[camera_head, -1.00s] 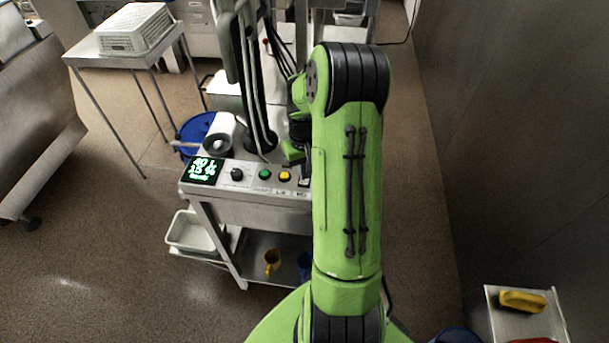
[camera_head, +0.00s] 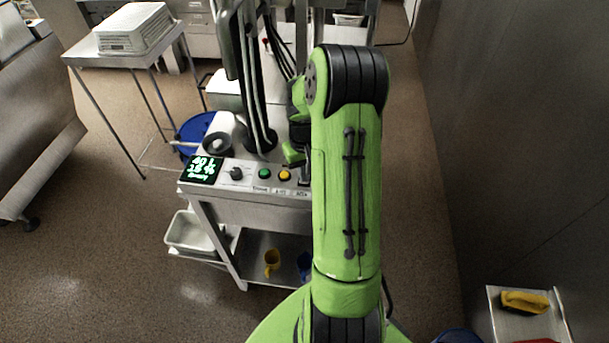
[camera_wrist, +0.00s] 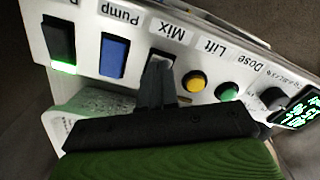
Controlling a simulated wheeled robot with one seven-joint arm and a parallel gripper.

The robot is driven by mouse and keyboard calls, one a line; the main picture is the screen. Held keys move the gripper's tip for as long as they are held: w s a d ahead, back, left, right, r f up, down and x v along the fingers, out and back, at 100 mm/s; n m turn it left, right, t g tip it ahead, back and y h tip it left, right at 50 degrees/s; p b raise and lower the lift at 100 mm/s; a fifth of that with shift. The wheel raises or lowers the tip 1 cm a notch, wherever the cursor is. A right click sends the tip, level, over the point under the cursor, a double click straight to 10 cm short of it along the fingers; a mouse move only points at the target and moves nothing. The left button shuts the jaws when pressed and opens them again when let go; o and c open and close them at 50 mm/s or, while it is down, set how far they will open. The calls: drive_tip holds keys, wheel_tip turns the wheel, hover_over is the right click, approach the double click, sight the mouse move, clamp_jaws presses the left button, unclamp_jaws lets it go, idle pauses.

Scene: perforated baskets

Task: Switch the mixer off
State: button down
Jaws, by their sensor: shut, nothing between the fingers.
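The mixer's control panel (camera_head: 230,174) is at the front of the steel stand in the head view. It also shows upside down in the wrist view (camera_wrist: 208,66). My gripper (camera_wrist: 157,68) is shut and empty, its fingertips at the switch position beside the "Mix" label (camera_wrist: 165,30). The fingers cover most of that switch, so its position and any light on it cannot be told. Contact is unclear. A blue switch (camera_wrist: 114,57) stands by "Pump", and a black switch (camera_wrist: 58,40) with a lit green edge is beyond it.
Yellow (camera_wrist: 194,81) and green (camera_wrist: 227,91) buttons, a black knob (camera_head: 237,174) and a lit display (camera_head: 203,169) share the panel. A mug (camera_head: 272,262) stands on the lower shelf. A steel wall is at the right.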

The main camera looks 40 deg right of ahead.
drive_tip(key=shift+f, duration=0.35)
wheel_tip(320, 180, up, 7)
drive_tip(key=p, duration=0.5)
drive_tip(key=shift+r, duration=0.15)
idle(0.4)
